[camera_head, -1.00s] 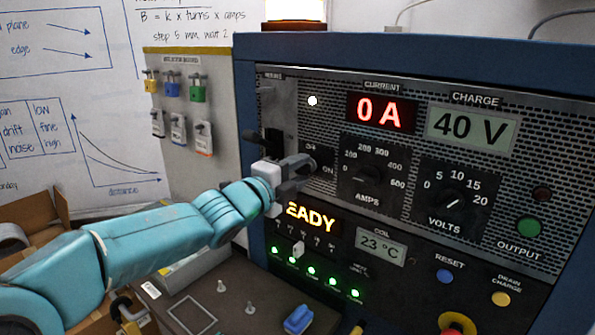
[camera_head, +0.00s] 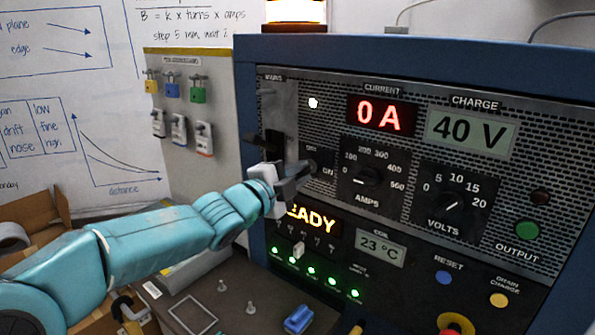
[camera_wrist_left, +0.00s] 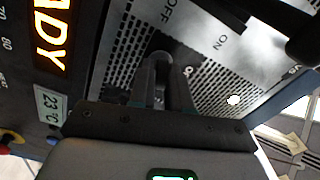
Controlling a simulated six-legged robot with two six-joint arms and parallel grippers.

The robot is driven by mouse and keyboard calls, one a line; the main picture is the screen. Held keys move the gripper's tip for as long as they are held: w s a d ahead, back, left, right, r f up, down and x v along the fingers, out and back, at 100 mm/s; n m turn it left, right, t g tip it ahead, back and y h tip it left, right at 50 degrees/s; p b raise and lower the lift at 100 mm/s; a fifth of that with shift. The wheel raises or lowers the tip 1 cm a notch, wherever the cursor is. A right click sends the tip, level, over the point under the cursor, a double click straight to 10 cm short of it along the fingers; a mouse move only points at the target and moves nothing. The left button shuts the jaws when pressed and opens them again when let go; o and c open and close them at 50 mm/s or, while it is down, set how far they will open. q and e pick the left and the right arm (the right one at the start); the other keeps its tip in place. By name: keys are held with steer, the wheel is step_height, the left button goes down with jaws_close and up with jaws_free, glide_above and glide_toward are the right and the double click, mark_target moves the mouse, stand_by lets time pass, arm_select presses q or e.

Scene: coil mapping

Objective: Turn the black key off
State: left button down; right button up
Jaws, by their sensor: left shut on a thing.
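The black key (camera_wrist_left: 160,57) sits in the panel beside the OFF and ON lettering in the left wrist view, largely covered by my fingers. My left gripper (camera_wrist_left: 164,88) is shut on it, with a dark finger on each side. In the head view my left gripper (camera_head: 298,172) reaches the panel from the left, just under the OFF mark and left of ON. There its fingers hide most of the key, and I cannot read the key's exact angle. My right gripper is not in view.
A mains lever (camera_head: 273,144) stands just left of and above my left gripper. The AMPS knob (camera_head: 367,176) and VOLTS knob (camera_head: 452,201) are to the right. The current display (camera_head: 381,113) reads 0 A and the charge display (camera_head: 471,133) 40 V. A lit beacon (camera_head: 296,12) tops the cabinet.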

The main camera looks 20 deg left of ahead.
arm_select(q)
steer(key=n+p, duration=0.1)
steer(key=n, duration=0.2)
steer(key=shift+r+n, duration=0.1)
steer(key=shift+n, duration=0.3)
steer(key=n+p, duration=0.1)
steer(key=n, duration=0.2)
steer(key=shift+n, duration=0.3)
steer(key=n+p, duration=0.1)
steer(key=n, duration=0.3)
steer(key=shift+p, duration=0.4)
steer(key=shift+n+p, duration=0.4)
steer(key=shift+n, duration=1.1)
steer(key=c, duration=1.2)
jaws_free()
steer(key=shift+o, duration=0.2)
